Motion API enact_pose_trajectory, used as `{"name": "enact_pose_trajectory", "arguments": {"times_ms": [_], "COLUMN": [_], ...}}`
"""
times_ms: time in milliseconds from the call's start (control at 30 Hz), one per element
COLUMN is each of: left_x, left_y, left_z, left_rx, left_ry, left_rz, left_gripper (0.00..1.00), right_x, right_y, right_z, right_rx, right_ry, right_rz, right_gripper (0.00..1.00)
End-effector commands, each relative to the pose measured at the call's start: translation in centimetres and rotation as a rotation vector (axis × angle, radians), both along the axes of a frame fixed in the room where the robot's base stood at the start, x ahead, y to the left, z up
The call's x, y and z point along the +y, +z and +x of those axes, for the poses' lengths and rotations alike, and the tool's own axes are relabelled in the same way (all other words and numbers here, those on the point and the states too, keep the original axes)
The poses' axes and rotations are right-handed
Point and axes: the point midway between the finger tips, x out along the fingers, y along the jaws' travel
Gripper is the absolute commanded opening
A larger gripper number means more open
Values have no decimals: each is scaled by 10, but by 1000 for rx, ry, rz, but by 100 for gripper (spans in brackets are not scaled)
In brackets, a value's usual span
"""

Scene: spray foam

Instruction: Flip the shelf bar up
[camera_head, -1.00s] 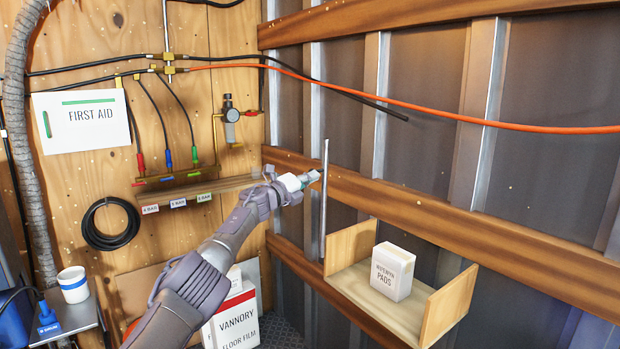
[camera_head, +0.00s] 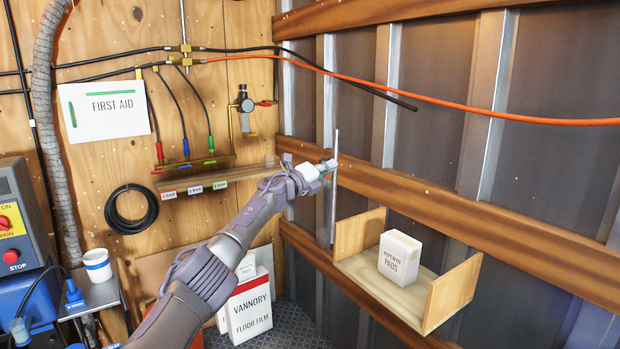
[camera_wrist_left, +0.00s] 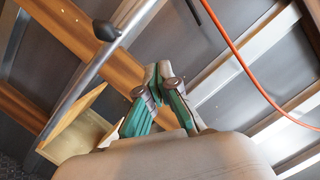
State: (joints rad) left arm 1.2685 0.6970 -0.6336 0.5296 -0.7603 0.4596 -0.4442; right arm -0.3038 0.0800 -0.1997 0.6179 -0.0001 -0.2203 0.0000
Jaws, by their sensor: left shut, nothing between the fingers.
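The shelf bar (camera_head: 334,205) is a thin grey metal rod. It stands upright at the left end of the small wooden shelf (camera_head: 450,292), in front of the dark wall. In the left wrist view the bar (camera_wrist_left: 92,72) runs diagonally left of the fingers, with a dark round knob at its upper end. My left gripper (camera_head: 329,166) overlaps the upper part of the bar in the head view. In the left wrist view the gripper (camera_wrist_left: 158,73) is shut and empty, with green-sided fingers, and a gap shows between it and the bar. My right gripper is not in view.
A white box of pads (camera_head: 400,258) stands on the shelf. Brown horizontal beams (camera_head: 450,212) cross the wall behind. An orange hose (camera_head: 450,108) runs above. Floor film boxes (camera_head: 249,310) stand below my left arm. A cup (camera_head: 97,266) stands on a side table.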

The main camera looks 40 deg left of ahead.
Motion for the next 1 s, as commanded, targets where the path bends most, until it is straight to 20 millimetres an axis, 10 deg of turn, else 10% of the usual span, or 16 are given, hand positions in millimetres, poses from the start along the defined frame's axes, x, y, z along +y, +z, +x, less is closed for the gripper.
{"name": "enact_pose_trajectory", "arguments": {"times_ms": [700, 1000], "left_x": [6, 5], "left_y": [-8, -6], "left_z": [-85, -92], "left_rx": [9, 8], "left_ry": [-3, -6], "left_rz": [6, 2], "left_gripper": [0, 0], "right_x": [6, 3], "right_y": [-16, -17], "right_z": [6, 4], "right_rx": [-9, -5], "right_ry": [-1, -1], "right_rz": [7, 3], "right_gripper": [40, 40]}}
